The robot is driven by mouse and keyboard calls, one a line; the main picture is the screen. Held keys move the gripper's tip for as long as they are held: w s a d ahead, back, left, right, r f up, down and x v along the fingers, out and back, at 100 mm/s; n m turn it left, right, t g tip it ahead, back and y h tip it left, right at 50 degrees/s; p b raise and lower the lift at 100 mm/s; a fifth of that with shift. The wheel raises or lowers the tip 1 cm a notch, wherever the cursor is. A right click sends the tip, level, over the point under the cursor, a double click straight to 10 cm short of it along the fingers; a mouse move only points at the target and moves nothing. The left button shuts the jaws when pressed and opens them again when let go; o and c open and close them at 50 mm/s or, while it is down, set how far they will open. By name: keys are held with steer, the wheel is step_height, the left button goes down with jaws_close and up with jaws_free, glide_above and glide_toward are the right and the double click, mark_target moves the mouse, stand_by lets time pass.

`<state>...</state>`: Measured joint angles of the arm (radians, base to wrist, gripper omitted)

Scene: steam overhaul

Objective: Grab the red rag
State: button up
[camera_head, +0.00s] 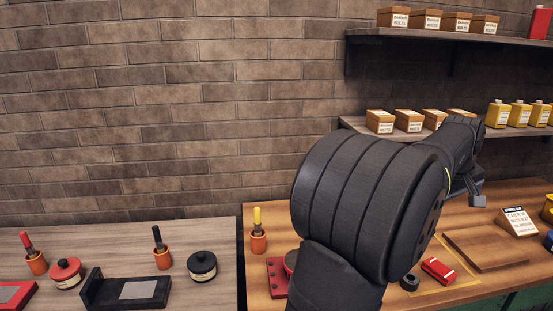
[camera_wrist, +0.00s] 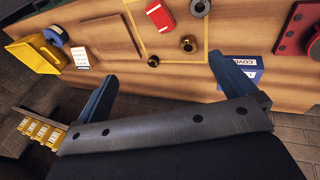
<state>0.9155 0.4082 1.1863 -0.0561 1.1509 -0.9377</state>
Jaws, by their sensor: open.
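A small red item (camera_head: 438,270) with a white patch lies inside a yellow outlined square on the right-hand wooden bench; it is the likeliest red rag, but I cannot tell if it is cloth. It also shows at the top of the wrist view (camera_wrist: 160,15). My gripper (camera_wrist: 160,67) is open and empty, its two blue fingers wide apart. In the wrist view the red item is beyond the fingertips, apart from them. In the head view my dark arm hides most of the gripper and part of the bench.
A black ring (camera_head: 409,282) sits left of the red item. Brass pieces (camera_wrist: 188,44) lie near it. A wooden board (camera_head: 487,250) and a sign card (camera_head: 518,222) are to the right. A red plate (camera_head: 277,278) is left of my arm. Shelves (camera_head: 470,37) hang behind.

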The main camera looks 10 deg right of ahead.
steer(key=m, duration=1.4)
glide_toward(437, 270)
steer(key=f, duration=0.3)
steer(key=shift+w+d+f+g, duration=0.2)
steer(key=shift+w+f+g, duration=0.1)
steer(key=shift+g, duration=0.1)
steer(key=shift+w+d+x, duration=0.15)
steer(key=shift+d+x, duration=0.05)
steer(key=shift+x, duration=1.2)
steer(key=shift+w+d+x, duration=0.2)
steer(key=shift+x, duration=1.2)
steer(key=shift+r, duration=0.2)
steer(key=c, duration=0.8)
